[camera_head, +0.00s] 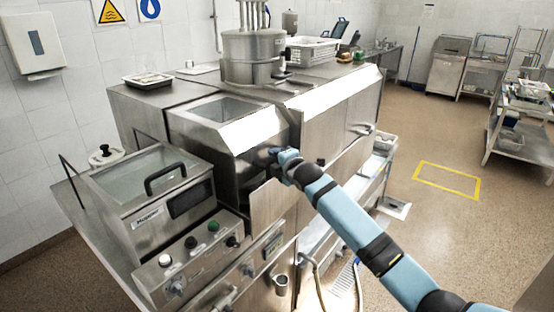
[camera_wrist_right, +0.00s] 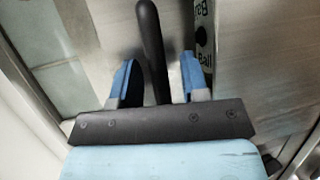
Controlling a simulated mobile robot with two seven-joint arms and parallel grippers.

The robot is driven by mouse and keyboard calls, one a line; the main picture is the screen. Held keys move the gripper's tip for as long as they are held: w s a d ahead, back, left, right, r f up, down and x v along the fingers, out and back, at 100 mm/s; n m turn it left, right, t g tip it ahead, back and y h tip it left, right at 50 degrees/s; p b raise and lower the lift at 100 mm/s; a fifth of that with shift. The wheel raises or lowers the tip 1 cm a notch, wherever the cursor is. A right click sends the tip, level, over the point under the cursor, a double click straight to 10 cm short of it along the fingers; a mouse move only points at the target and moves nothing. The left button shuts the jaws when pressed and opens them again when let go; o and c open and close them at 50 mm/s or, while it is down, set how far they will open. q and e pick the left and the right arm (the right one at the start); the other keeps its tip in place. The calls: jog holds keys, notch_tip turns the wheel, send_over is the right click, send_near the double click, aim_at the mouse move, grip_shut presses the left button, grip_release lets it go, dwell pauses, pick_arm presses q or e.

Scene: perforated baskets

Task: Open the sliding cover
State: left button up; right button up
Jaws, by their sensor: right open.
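A stainless machine housing (camera_head: 228,138) with a sloped top and a glass panel stands in the middle of the head view; I cannot tell for certain which panel is the sliding cover. My right gripper (camera_head: 278,153) is at the front of this housing. In the right wrist view, my right gripper (camera_wrist_right: 159,75) is open, with one blue finger on each side of a black bar handle (camera_wrist_right: 151,42). The handle runs between the fingers over a brushed metal surface; contact is not clear. The handle is mostly hidden in the head view. My left gripper is not in view.
A fryer-like unit with a glass lid and black handle (camera_head: 165,178) stands at left, with a knob panel (camera_head: 192,251) below. A large pot (camera_head: 252,52) and a perforated basket (camera_head: 313,50) are on top. The brown floor (camera_head: 405,258) at right is mostly clear.

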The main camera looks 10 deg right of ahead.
jog(key=shift+c, duration=0.4)
grip_shut()
